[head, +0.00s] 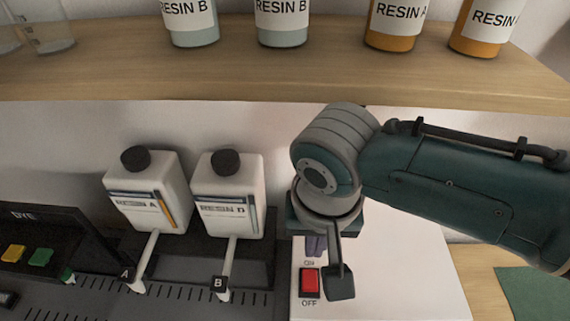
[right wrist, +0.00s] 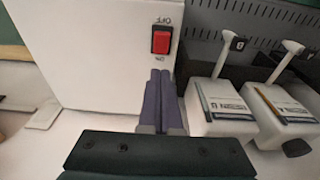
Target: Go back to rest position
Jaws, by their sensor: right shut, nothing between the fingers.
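My right gripper (right wrist: 160,95) is shut and empty, its two purple fingers pressed together, in the right wrist view. They point at a white box beside its red ON/OFF switch (right wrist: 161,40); I cannot tell whether they touch it. In the head view the right arm comes in from the right, and the gripper (head: 316,246) hangs down just above the red switch (head: 310,281), with its fingers mostly hidden behind the wrist. My left gripper is not in view.
White resin containers A (head: 146,190) and B (head: 228,195) stand left of my right gripper, with dispensing levers in front. A wooden shelf (head: 260,85) above holds several resin bottles. The white box (head: 420,270) is under my arm. A green mat (head: 535,290) lies at right.

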